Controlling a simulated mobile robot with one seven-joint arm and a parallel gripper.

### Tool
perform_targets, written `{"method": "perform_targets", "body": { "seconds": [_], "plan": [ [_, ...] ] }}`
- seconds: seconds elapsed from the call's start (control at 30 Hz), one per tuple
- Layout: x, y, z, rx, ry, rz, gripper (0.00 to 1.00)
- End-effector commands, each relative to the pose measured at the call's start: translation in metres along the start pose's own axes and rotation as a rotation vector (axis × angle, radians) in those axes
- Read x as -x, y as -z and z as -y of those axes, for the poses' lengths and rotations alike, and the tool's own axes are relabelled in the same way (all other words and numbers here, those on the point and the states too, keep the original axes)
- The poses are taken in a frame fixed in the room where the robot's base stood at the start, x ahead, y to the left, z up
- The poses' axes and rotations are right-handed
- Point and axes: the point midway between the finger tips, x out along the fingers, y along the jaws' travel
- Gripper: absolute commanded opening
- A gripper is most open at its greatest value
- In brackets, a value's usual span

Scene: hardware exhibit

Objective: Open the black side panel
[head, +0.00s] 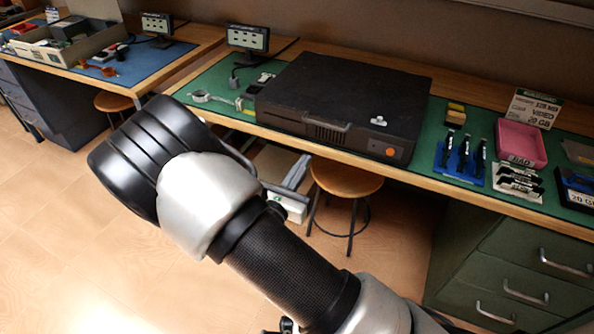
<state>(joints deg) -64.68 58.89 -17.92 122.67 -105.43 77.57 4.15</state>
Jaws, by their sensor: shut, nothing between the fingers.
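A black computer case (312,120) lies flat on the green mat of the right desk. Its broad upper face is the black side panel (345,90), which looks closed, lying flush on the case. A small white piece (378,121) sits on the panel near its front right. The case front has a grey handle (326,126), a vent and an orange round button (390,152). My arm crosses the foreground, its bent black and white part left of and nearer than the case. I cannot make out my gripper; my arm may hide it.
Right of the case are blue-stand tools (461,160), a pink tray (521,142) and labelled cards. A small monitor (247,39) stands behind left. A stool (346,180) and a grey-white item (287,196), partly hidden, are below the desk. Floor at left is clear.

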Motion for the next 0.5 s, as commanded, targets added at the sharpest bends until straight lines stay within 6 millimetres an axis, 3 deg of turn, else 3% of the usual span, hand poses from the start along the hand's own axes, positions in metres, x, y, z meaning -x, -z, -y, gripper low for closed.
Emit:
{"method": "perform_targets", "body": {
  "seconds": [0.27,0.5],
  "plan": [
    [-0.061,0.002,0.001,-0.001,0.004,0.000,0.00],
    [-0.067,-0.032,0.001,-0.002,0.001,0.000,0.00]
  ]
}}
